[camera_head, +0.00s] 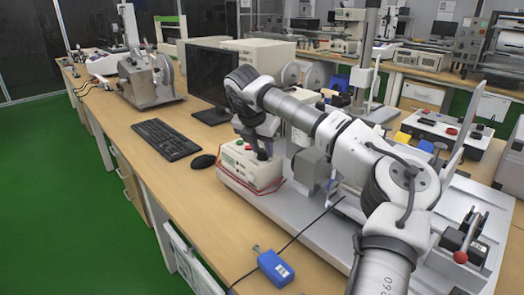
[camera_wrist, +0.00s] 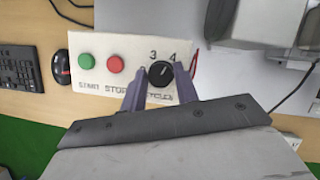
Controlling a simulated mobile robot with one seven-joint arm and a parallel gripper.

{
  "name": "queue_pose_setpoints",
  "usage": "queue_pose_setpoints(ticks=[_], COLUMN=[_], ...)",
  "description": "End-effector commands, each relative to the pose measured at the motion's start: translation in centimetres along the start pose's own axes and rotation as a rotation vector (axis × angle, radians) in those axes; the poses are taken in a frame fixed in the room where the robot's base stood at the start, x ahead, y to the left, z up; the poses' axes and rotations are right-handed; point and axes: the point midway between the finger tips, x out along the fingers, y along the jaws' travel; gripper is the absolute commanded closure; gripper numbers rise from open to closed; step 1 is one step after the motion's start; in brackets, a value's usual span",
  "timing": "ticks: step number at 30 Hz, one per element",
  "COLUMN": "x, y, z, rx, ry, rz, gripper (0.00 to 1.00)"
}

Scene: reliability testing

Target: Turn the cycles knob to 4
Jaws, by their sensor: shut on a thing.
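The black cycles knob (camera_wrist: 160,74) sits on the right part of a white control panel (camera_wrist: 112,52). The numbers 3 and 4 are printed above it, and the word below it is partly covered by a finger. A pale pointer line on the knob appears to lean up and right, towards the 4. My gripper (camera_wrist: 160,71) has one finger on each side of the knob and is shut on it. In the head view my gripper (camera_head: 264,153) reaches down onto the control box (camera_head: 238,165), and the knob is hidden there.
A green START button (camera_wrist: 86,62) and a red STOP button (camera_wrist: 116,64) are left of the knob. A black mouse (camera_head: 203,162) and keyboard (camera_head: 166,139) lie left of the box. A blue box (camera_head: 275,268) with a cable lies in front.

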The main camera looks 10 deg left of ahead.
Motion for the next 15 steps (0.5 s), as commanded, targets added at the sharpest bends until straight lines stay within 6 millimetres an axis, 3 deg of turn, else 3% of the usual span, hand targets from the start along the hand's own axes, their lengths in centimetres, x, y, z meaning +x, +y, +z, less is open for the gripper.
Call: queue_pose_setpoints(ticks=[15], x=[0.1], y=[0.0], z=[-0.11], rx=[0.058], ry=[0.004], rz=[-0.028], gripper=[0.93])
